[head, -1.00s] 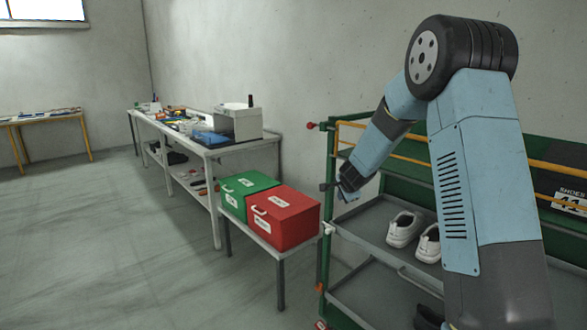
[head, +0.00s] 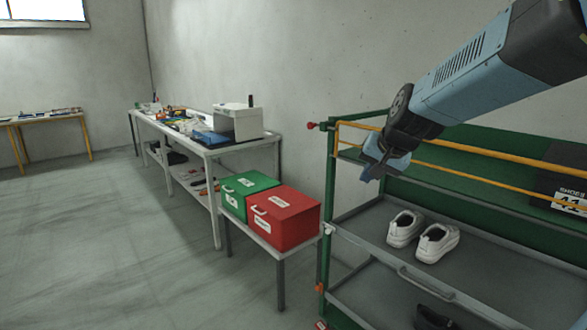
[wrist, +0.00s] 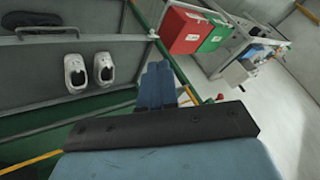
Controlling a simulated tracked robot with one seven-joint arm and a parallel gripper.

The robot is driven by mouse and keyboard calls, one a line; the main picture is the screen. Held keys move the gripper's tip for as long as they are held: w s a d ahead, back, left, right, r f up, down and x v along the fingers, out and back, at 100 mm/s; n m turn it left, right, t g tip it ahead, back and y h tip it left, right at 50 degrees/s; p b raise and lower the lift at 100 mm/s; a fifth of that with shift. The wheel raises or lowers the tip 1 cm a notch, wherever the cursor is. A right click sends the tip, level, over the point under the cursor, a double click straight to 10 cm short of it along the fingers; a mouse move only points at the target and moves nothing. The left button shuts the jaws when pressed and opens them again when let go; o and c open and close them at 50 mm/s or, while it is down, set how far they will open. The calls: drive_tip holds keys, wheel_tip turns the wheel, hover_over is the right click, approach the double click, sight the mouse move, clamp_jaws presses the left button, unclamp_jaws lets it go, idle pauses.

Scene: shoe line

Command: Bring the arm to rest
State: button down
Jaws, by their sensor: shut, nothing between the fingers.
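My arm enters the head view from the upper right. Its dark wrist and blue-grey end hang at the upper left of the green rack (head: 325,190), in front of the yellow rails. In the wrist view, the two blue fingers of my gripper (wrist: 158,84) lie side by side, shut, with nothing between them. In the head view the fingers are too foreshortened to make out singly. My gripper is apart from the white shoes (head: 421,236), which stand as a pair on the rack's grey shelf. They also show in the wrist view (wrist: 90,71).
A red box (head: 285,217) and a green box (head: 247,193) stand on a low table left of the rack. A cluttered workbench (head: 210,150) runs behind them. A dark shoe (head: 434,318) is on the lower shelf. The floor at left is clear.

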drive_tip(key=s+d+n+h, duration=0.1)
drive_tip(key=s+d+n, duration=0.1)
drive_tip(key=s, duration=0.9)
drive_tip(key=s+d+n+g+h, duration=0.1)
drive_tip(key=s+d, duration=0.3)
drive_tip(key=s, duration=0.7)
drive_tip(key=shift+f+n+g, duration=0.3)
drive_tip(key=shift+n, duration=0.2)
